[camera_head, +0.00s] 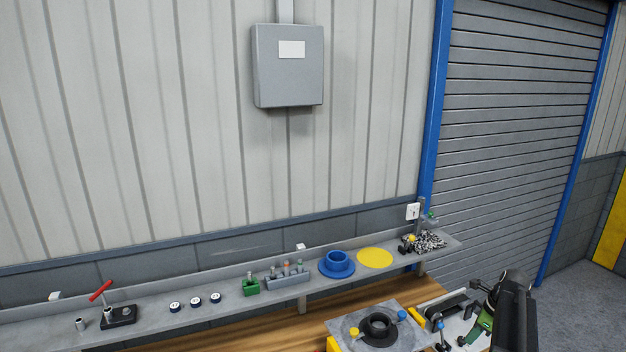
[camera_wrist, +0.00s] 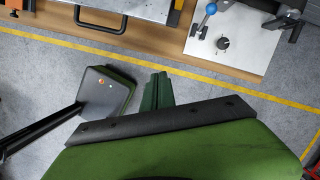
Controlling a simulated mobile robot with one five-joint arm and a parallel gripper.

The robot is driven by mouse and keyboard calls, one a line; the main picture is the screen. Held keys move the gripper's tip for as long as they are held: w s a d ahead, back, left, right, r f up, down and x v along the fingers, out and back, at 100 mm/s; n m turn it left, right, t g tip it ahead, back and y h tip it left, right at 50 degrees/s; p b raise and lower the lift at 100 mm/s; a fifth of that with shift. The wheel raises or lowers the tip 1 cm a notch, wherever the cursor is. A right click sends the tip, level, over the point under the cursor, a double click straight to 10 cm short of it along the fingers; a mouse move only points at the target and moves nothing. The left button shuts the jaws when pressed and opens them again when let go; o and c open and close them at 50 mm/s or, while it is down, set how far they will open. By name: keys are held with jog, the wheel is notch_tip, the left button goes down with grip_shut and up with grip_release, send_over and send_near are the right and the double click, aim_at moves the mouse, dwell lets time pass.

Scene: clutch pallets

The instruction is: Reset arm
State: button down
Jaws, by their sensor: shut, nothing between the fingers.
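My gripper shows in the wrist view as a green and black body with two dark green fingers (camera_wrist: 157,91) pressed together. Nothing is between them. It hangs over the grey floor, in front of the workbench edge. In the head view my dark arm stands at the lower right, and the green part of my gripper (camera_head: 482,326) shows beside it, partly hidden by the arm.
The wooden bench (camera_head: 250,328) carries a grey plate (camera_head: 346,325) with a black ring (camera_head: 379,327) and a white fixture plate (camera_wrist: 236,40). A shelf (camera_head: 232,296) behind holds a blue flanged part (camera_head: 337,265), a yellow disc (camera_head: 374,258) and small tools. Floor in front is open.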

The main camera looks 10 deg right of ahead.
jog(key=s+a+n+g+h, duration=0.1)
jog(key=s+a+n+h, duration=0.15)
jog(key=a+n, duration=3.1)
jog(key=s+a+f+m+b, duration=0.1)
jog(key=a+f+m+b, duration=0.1)
jog(key=f+b, duration=0.3)
jog(key=s+a+f+m+b, duration=0.1)
jog(key=a+f+b, duration=0.2)
jog(key=f+b, duration=0.3)
jog(key=s+a+f+m+g+b, duration=0.1)
jog(key=a+f+m+b, duration=0.1)
jog(key=f+b, duration=0.4)
jog(key=shift+a+f+m+y, duration=0.2)
jog(key=shift+f+m+y, duration=0.05)
jog(key=shift+f+m, duration=0.1)
jog(key=shift+f+b, duration=0.25)
jog(key=shift+b, duration=0.05)
jog(key=shift+r, duration=0.2)
